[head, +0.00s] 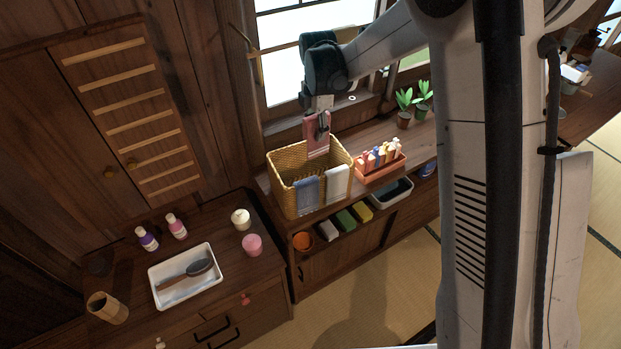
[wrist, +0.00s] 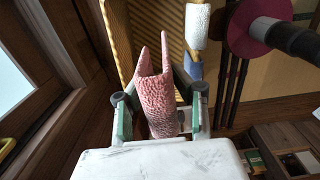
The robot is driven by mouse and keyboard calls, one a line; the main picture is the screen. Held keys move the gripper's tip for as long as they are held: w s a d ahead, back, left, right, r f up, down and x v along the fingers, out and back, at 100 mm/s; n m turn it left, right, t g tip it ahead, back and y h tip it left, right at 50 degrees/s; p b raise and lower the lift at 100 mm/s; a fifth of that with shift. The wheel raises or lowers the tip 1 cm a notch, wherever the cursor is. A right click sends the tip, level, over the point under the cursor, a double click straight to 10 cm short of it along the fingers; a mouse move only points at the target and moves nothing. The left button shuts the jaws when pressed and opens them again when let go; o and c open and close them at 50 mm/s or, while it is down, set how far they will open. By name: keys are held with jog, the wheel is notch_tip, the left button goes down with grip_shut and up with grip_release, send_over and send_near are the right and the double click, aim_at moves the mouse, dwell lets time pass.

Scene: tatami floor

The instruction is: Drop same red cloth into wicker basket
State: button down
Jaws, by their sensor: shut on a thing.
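The red cloth (head: 315,136), pinkish red with a pale lower edge, hangs from my gripper (head: 322,122) over the back part of the wicker basket. In the wrist view the cloth (wrist: 155,105) is pinched between the fingers of my gripper (wrist: 158,117). The wicker basket (head: 283,164) stands on the wooden shelf under the window. A blue cloth (head: 307,194) and a white cloth (head: 338,182) hang over its front rim. The basket's woven wall (wrist: 172,45) also shows in the wrist view. I cannot tell whether the cloth touches the basket.
A red-orange caddy (head: 378,170) with several bottles stands right of the basket. Potted plants (head: 404,118) stand farther right by the window. A white tray (head: 186,277) with a brush (head: 190,271) lies on the left cabinet. The window frame is close behind my gripper.

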aim_at(316, 144)
jog(key=shift+f+b, duration=1)
jog(key=shift+f, duration=1.9)
jog(key=c, duration=1.4)
grip_release()
jog(key=shift+o, duration=0.2)
jog(key=shift+r, duration=0.15)
notch_tip(316, 144, up, 12)
jog(key=shift+f, duration=0.1)
